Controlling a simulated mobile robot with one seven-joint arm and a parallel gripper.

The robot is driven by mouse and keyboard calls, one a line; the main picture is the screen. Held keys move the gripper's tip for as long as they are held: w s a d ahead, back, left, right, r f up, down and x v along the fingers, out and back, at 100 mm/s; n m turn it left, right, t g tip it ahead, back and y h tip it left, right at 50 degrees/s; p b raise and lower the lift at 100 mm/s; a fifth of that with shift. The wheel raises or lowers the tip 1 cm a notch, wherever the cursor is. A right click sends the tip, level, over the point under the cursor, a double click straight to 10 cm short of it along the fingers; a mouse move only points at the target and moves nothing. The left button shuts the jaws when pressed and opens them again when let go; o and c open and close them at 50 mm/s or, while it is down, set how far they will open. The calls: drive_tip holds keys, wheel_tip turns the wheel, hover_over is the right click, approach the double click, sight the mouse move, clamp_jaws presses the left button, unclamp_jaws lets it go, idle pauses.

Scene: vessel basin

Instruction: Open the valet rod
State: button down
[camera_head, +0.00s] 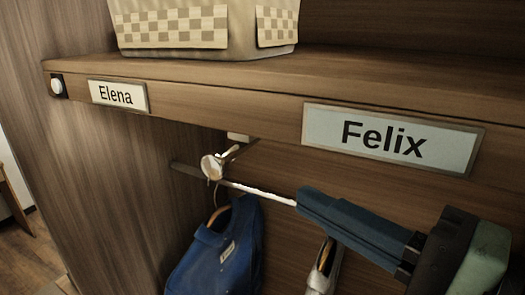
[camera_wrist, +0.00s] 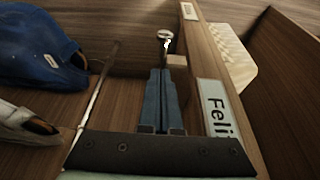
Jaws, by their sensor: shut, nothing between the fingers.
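A small rod with a round metal knob (camera_head: 210,167), apparently the valet rod, sticks out from a pale bracket (camera_head: 238,137) under the shelf. The knob also shows in the wrist view (camera_wrist: 165,34), beside the bracket (camera_wrist: 177,61). My gripper (camera_head: 303,197) is shut and empty, its long blue fingers side by side. It comes in from the right, below the Felix label, with its tips pointing toward the knob. In the wrist view the fingertips (camera_wrist: 160,72) are short of the knob, apart from it. How far the rod is drawn out I cannot tell.
A long hanging rail (camera_wrist: 97,95) runs behind my fingers. A blue garment (camera_head: 218,250) and a pale item (camera_head: 322,270) hang below. The shelf edge (camera_head: 200,99) carries Elena (camera_head: 117,96) and Felix (camera_head: 391,139) labels. A checked basket (camera_head: 190,22) stands on it.

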sight(231, 161)
drive_tip(key=p+x, duration=0.1)
drive_tip(key=x, duration=0.1)
drive_tip(key=p+x, duration=0.1)
drive_tip(key=x, duration=0.5)
drive_tip(key=shift+s+a+r+p, duration=0.15)
drive_tip(key=shift+a+r+p, duration=0.1)
drive_tip(key=shift+a+p, duration=0.15)
drive_tip(key=shift+w+a+f, duration=0.1)
drive_tip(key=shift+w+a, duration=0.15)
drive_tip(key=shift+w, duration=0.1)
drive_tip(key=shift+s, duration=0.15)
